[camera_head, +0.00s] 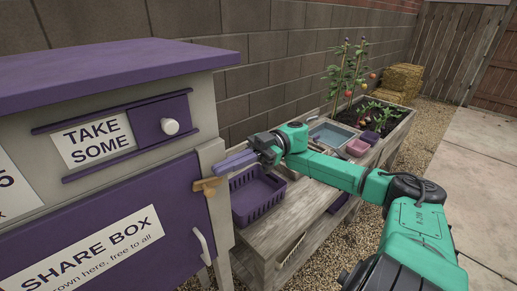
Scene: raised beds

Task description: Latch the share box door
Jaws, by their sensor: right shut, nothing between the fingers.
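The share box door (150,215) is a purple panel with a white "SHARE BOX" label and a pale curved handle (203,246) near its right edge. It looks closed against the frame. A small tan wooden latch (208,185) sits at the door's upper right edge, lying roughly level, its left end seeming to overlap the door. My right gripper (220,165) is shut and empty, its purple fingers pointing left just above and right of the latch. Whether they touch the latch or post is unclear. My left gripper is out of view.
The box's purple lid (110,72) overhangs above a "TAKE SOME" sliding panel with a white knob (169,126). A purple basket (258,196) stands on the wooden bench (262,238) under my right arm. A planter bed and block wall lie behind.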

